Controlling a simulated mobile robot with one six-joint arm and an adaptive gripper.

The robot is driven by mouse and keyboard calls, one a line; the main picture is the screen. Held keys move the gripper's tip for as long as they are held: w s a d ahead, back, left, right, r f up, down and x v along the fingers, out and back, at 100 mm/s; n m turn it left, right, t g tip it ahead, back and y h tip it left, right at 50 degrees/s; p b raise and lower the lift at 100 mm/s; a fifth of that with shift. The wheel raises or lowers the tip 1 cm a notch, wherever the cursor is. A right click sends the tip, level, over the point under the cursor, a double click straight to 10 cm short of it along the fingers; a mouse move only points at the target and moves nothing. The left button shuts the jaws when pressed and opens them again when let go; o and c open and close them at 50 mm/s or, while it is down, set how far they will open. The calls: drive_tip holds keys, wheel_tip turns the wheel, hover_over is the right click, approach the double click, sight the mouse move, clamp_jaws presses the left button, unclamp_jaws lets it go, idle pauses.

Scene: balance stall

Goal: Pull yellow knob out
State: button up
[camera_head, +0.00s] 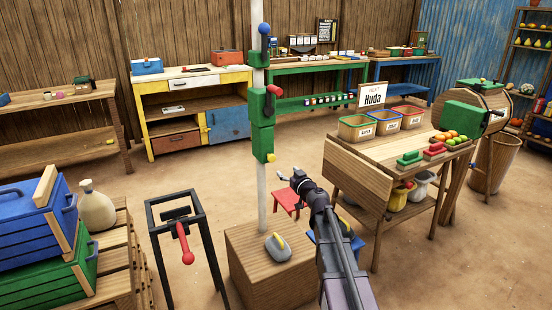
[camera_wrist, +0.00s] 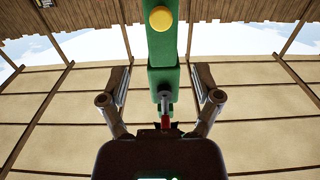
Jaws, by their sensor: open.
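The yellow knob (camera_head: 270,157) is a small round button at the bottom of the green housing (camera_head: 262,135) on the white pole. It also shows as a yellow disc in the wrist view (camera_wrist: 160,19), at top centre on the green body (camera_wrist: 162,60). My gripper (camera_head: 288,176) is open and empty, a little below and right of the knob in the head view. In the wrist view my gripper (camera_wrist: 162,75) has its fingers spread on both sides of the green body, with the knob beyond the fingertips. I see no contact with the knob.
A wooden box (camera_head: 265,270) with a grey weight (camera_head: 278,246) stands at the pole's foot. A black stand (camera_head: 180,215) is left, and a wooden table (camera_head: 385,155) with baskets is right.

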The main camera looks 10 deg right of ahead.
sight(273, 159)
drive_tip(key=x, duration=1.3)
drive_tip(key=shift+a, duration=0.1)
